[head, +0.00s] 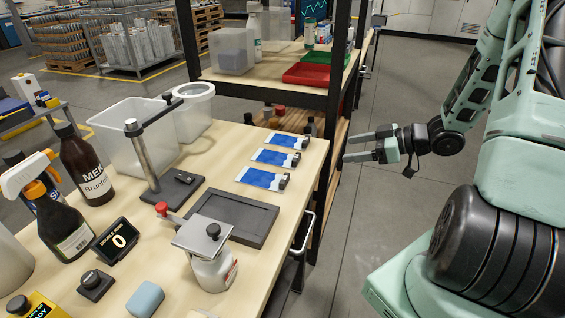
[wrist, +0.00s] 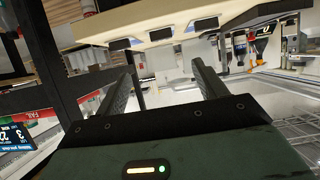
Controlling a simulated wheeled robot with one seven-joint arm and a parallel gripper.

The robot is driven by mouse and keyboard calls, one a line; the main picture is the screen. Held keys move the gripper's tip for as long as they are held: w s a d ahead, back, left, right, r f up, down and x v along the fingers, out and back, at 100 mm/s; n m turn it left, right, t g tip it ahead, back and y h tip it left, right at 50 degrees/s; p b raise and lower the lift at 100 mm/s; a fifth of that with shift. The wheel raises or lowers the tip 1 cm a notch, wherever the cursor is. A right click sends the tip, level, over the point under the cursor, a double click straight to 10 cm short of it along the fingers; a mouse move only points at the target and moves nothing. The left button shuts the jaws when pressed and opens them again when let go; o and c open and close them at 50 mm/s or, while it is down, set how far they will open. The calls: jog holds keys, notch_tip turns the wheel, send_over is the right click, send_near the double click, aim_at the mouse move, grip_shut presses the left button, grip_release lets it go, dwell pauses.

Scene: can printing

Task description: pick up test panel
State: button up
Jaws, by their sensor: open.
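Three blue-and-white test panels lie in a row near the right edge of the wooden bench: a far panel (head: 287,140), a middle panel (head: 273,157) and a near panel (head: 260,178). Each has a dark clip or block at its right end. Which one the task means cannot be told. My gripper (head: 346,149) is open and empty, off the bench to the right of the panels, fingers pointing left towards them.
A dark tray (head: 234,218) and a metal post stand (head: 150,165) are left of the panels. Bottles (head: 85,165), a gauge (head: 115,240) and a lidded jar (head: 212,262) crowd the bench's left and front. A black-framed shelf (head: 334,90) rises behind. A bench handle (head: 304,235) juts out.

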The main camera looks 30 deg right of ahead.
jog(key=p, duration=0.1)
send_near(299, 157)
jog(key=x, duration=0.5)
jog(key=shift+d, duration=0.15)
jog(key=shift+p+x, duration=0.8)
jog(key=shift+x, duration=1.95)
jog(key=shift+c, duration=0.3)
jog(key=c, duration=0.7)
